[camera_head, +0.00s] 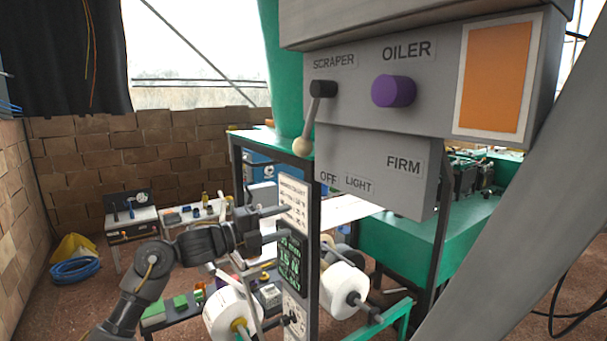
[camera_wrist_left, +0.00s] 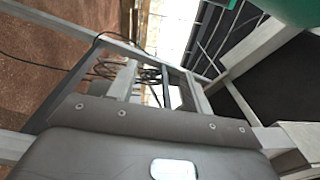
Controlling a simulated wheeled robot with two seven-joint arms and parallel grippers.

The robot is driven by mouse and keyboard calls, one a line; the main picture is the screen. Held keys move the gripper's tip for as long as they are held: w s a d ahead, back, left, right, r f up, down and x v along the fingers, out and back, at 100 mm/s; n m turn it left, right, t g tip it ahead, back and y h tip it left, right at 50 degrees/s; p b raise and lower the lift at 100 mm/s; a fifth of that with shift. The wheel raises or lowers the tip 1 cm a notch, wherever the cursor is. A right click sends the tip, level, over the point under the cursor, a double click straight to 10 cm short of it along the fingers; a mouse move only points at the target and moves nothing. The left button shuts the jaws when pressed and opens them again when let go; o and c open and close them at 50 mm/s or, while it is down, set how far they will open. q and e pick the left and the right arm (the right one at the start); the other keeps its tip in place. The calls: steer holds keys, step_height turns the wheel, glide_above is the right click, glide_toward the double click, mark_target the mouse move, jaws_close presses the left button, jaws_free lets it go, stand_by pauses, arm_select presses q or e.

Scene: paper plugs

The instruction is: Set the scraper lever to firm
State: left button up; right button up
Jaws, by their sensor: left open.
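The scraper lever (camera_head: 312,115) is on the grey control panel (camera_head: 360,62) in the head view, below the word SCRAPER. It has a dark pivot and a light rod that hangs down, leaning slightly left, to a pale ball knob (camera_head: 302,147). The knob is near the OFF mark (camera_head: 328,178). The LIGHT mark (camera_head: 359,185) and the FIRM mark (camera_head: 403,166) lie to its right. My left gripper (camera_head: 278,223) is open and empty, below and left of the knob and apart from it. The lever is not recognizable in the left wrist view. My right gripper is not in view.
A purple OILER knob (camera_head: 394,91) sits right of the lever, and an orange panel (camera_head: 496,76) further right. A narrow upright panel with a green-lit display (camera_head: 290,258) stands beside my left gripper. White rolls (camera_head: 343,290) are below. Open space lies left of the lever.

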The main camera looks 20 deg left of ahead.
arm_select(q)
steer(key=s+d+r+m+g+h, duration=0.2)
steer(key=s+r+m, duration=0.85)
steer(key=r, duration=0.55)
steer(key=m+y, duration=0.1)
steer(key=m, duration=0.5)
glide_toward(303, 143)
steer(key=p+x, duration=0.1)
steer(key=x, duration=0.2)
steer(key=p+x, duration=0.2)
steer(key=x, duration=0.1)
steer(key=w+p+x, duration=0.1)
steer(key=x, duration=0.2)
steer(key=shift+w+a+f+p, duration=0.15)
steer(key=shift+w+f+p, duration=0.05)
steer(key=shift+f+p, duration=0.15)
steer(key=shift+w+d+f, duration=0.1)
steer(key=shift+w+d, duration=0.25)
jaws_close()
